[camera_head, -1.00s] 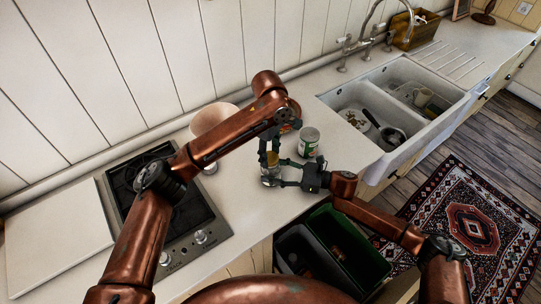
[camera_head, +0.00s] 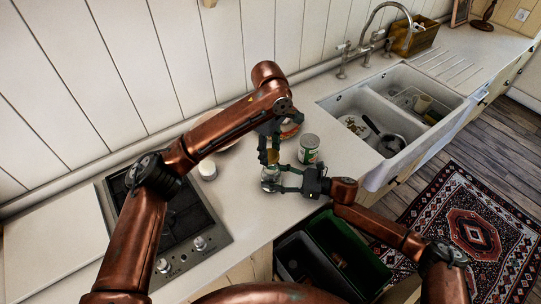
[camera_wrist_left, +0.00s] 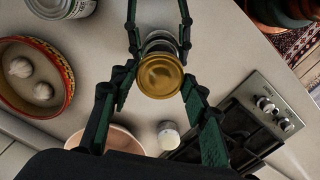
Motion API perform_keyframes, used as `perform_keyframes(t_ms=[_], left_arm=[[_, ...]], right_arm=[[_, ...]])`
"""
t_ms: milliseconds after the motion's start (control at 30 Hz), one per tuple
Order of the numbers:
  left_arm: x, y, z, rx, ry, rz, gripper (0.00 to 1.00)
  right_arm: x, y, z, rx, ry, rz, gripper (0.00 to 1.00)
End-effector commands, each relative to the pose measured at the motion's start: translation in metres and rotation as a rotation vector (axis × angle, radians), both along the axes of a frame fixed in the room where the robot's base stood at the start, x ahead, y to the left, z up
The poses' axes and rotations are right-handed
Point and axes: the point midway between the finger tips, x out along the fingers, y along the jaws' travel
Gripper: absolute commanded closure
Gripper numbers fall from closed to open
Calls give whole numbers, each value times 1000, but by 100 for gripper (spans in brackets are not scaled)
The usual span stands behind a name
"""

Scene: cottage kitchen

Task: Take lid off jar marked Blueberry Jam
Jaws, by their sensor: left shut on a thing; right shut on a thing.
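A gold lid (camera_wrist_left: 161,76) is between the fingertips of my left gripper (camera_head: 270,154), which is shut on it. The lid also shows as a small gold patch in the head view (camera_head: 272,157). A clear glass jar (camera_head: 270,174) is below it, between the fingers of my right gripper (camera_head: 272,180), which is shut on it. In the left wrist view the jar (camera_wrist_left: 160,42) is partly hidden behind the lid, and the lid looks raised off its mouth. No label on the jar is readable.
A green-labelled can (camera_head: 308,150) stands right of the grippers. A patterned bowl with garlic (camera_wrist_left: 67,80) and a pale bowl (camera_wrist_left: 124,139) are behind. A small white-topped container (camera_head: 208,171) is near the hob (camera_head: 180,228). The sink (camera_head: 372,88) is to the right.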

Motion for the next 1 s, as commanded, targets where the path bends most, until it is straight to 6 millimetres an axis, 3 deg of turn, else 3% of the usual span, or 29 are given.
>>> perform_keyframes(t_ms=[133, 167, 200, 433, 767, 1000], left_arm=[[0, 0, -1, 1, 1, 0, 87], [0, 0, -1, 1, 1, 0, 87], [0, 0, -1, 1, 1, 0, 87], [0, 0, -1, 1, 1, 0, 87], [0, 0, -1, 0, 1, 0, 87], [0, 0, -1, 0, 1, 0, 87]], right_arm=[[0, 0, 1, 1, 0, 1, 100], [0, 0, 1, 1, 0, 1, 48], [0, 0, 1, 1, 0, 1, 45], [0, 0, 0, 1, 0, 0, 30], [-1, -3, 0, 0, 0, -1, 30], [-7, -40, -1, -2, 1, -4, 30]])
